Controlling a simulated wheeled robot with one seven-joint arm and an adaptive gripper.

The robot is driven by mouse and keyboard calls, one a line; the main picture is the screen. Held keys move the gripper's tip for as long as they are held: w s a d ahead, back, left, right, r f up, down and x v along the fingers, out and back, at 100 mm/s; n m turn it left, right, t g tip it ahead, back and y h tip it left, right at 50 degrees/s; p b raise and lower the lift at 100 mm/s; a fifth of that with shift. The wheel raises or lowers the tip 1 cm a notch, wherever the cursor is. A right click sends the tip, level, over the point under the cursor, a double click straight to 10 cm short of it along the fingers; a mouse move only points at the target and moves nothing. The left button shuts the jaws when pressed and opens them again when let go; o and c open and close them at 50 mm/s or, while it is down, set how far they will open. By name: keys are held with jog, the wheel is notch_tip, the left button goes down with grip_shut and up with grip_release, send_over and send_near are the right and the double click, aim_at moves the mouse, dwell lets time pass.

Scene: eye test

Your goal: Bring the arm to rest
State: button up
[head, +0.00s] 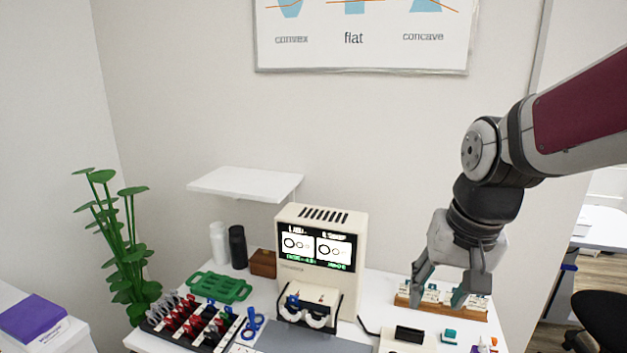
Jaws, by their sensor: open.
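My arm reaches in from the right edge in the head view. My gripper (437,299) points down with its fingers spread, over a wooden rack (472,311) holding small white pieces at the right of the white table. The fingertips overlap the rack in the picture; I cannot tell whether they touch it. I see nothing held between the fingers.
A cream machine with a screen (318,249) stands left of my gripper. A black tray of lenses (190,323), a green tray (219,287) and two cylinders (237,246) are further left. A white shelf (245,184) juts from the wall. A black chair (600,318) stands right.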

jog(key=s+r+n+t, duration=0.2)
jog(key=s+r, duration=0.2)
jog(key=s, duration=1)
jog(key=shift+d+n, duration=0.2)
jog(key=shift+n, duration=0.2)
